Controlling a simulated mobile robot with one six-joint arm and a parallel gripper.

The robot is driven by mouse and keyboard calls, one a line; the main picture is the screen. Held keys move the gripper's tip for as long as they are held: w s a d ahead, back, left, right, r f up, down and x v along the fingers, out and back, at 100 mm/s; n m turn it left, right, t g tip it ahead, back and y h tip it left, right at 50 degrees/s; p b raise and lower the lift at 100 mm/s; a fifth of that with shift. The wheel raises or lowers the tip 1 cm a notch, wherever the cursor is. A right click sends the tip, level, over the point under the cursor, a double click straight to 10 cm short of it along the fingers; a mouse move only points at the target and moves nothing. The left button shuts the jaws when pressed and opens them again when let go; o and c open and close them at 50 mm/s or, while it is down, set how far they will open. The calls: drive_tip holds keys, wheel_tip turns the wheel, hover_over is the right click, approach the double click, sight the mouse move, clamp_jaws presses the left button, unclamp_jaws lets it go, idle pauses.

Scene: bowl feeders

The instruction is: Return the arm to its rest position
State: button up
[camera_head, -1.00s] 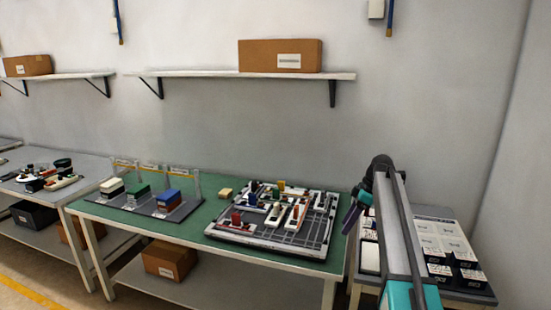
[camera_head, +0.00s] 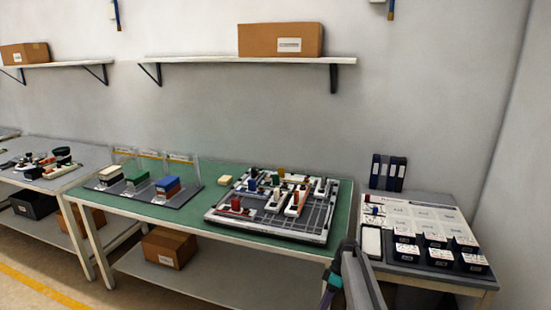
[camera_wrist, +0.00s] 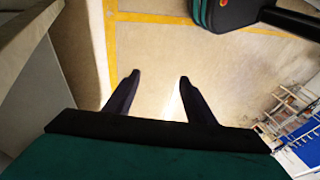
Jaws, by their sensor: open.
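My gripper (camera_wrist: 160,78) shows in the wrist view with its two dark fingers apart and nothing between them. It is over bare floor (camera_wrist: 157,55) with yellow lines on it. In the head view my arm (camera_head: 352,277) is low at the bottom edge, in front of the right end of the green table. The gripper's fingertips cannot be made out clearly there.
The green table (camera_head: 225,178) carries a grey tray (camera_head: 325,218) of parts and several colored blocks on a dark base (camera_head: 180,200). A side table (camera_head: 485,280) at right holds small black boxes. A shelf (camera_head: 200,60) hangs behind.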

drive_tip(key=s+a+f+m+g+h+b, duration=0.1)
drive_tip(key=s+a+f+m+g+b, duration=0.2)
drive_tip(key=s+f, duration=1.75)
drive_tip(key=s+d+f+m+h, duration=0.1)
drive_tip(key=s+f+m, duration=0.1)
drive_tip(key=s, duration=0.5)
drive_tip(key=s+f+m+t+h, duration=0.1)
drive_tip(key=s+m, duration=0.4)
drive_tip(key=s, duration=0.3)
drive_tip(key=s+d+f+m+h+b, duration=0.1)
drive_tip(key=s+f+m, duration=0.1)
drive_tip(key=s+m, duration=0.2)
drive_tip(key=s, duration=0.3)
drive_tip(key=shift+s+d+f+t, duration=0.15)
drive_tip(key=shift+d+f+t, duration=0.15)
drive_tip(key=shift+d+f, duration=0.05)
